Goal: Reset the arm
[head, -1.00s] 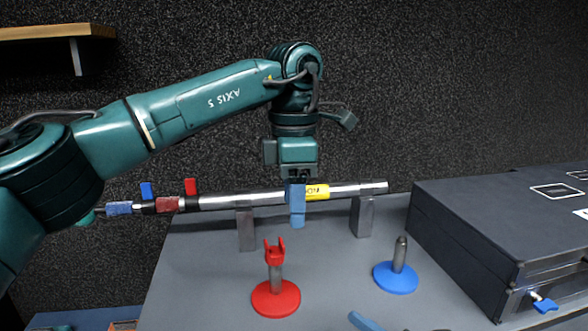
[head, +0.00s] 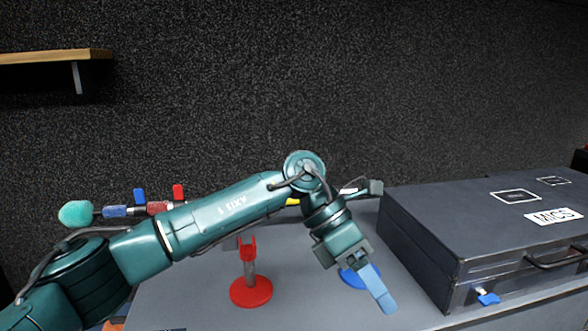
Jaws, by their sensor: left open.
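My left arm comes in from the left and bends down at the wrist. My left gripper (head: 382,296), with blue fingers, is open and points down and to the right, toward the front of the grey table (head: 200,290). Nothing shows between its fingers. It is in front of the blue round stand (head: 350,279) and partly covers it. Behind my arm lies a metal pole with a green foam tip (head: 76,213), and blue and red clamps (head: 160,207). The arm hides most of the pole and its supports. My right gripper is not in view.
A red round stand with a forked top (head: 250,290) stands on the table just in front of my arm. A large black case (head: 450,228) marked MICS, with a blue latch (head: 488,298), fills the right side. A wooden shelf (head: 50,56) is at upper left.

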